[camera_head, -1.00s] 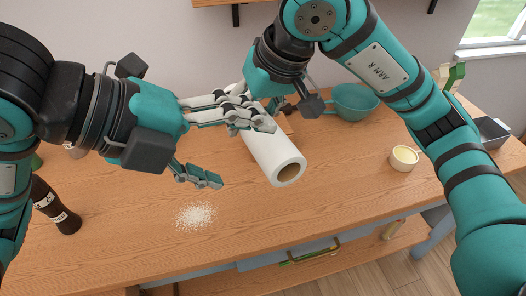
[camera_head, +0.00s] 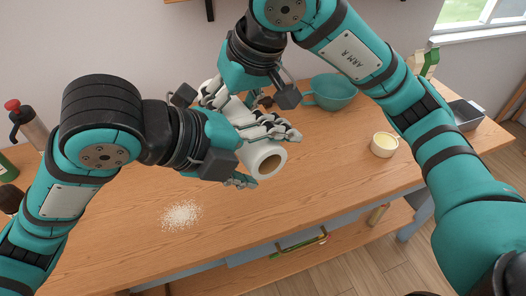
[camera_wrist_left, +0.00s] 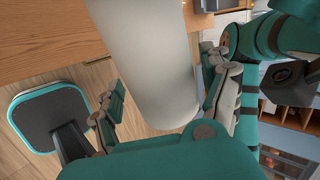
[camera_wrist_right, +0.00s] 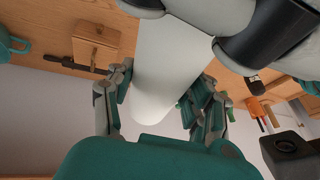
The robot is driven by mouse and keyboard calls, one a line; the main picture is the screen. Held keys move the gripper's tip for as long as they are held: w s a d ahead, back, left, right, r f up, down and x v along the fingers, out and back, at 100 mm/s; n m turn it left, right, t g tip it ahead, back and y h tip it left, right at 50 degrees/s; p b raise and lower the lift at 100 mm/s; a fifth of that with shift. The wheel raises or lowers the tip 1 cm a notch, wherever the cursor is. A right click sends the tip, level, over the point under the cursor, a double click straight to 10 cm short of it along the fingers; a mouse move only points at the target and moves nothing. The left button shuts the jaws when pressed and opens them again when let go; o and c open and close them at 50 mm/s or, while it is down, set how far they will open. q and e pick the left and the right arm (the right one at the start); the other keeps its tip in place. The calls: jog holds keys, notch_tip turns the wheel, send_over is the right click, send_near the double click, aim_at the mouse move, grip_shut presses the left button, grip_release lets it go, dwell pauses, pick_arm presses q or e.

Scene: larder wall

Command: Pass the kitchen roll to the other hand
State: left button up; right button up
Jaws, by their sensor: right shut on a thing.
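The white kitchen roll (camera_head: 258,154) is held tilted above the wooden counter, its open end facing the front. My right gripper (camera_head: 236,102) is shut on its far part, and the right wrist view shows the roll (camera_wrist_right: 168,65) between those fingers. My left gripper (camera_head: 264,156) is at the near end, with fingers on either side of the roll. In the left wrist view the roll (camera_wrist_left: 150,65) lies between the left fingers, with a gap visible on the left side. The left hand hides the roll's middle in the head view.
Spilled white grains (camera_head: 181,215) lie on the counter at front left. A teal bowl (camera_head: 333,93), a small cream cup (camera_head: 384,146) and a grey tin (camera_head: 466,116) stand to the right. The front middle of the counter is clear.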

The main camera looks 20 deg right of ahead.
pick_arm(q)
jog(key=c, duration=1.1)
jog(key=shift+c, duration=0.4)
pick_arm(e)
jog(key=o, duration=1.2)
jog(key=shift+r, duration=0.15)
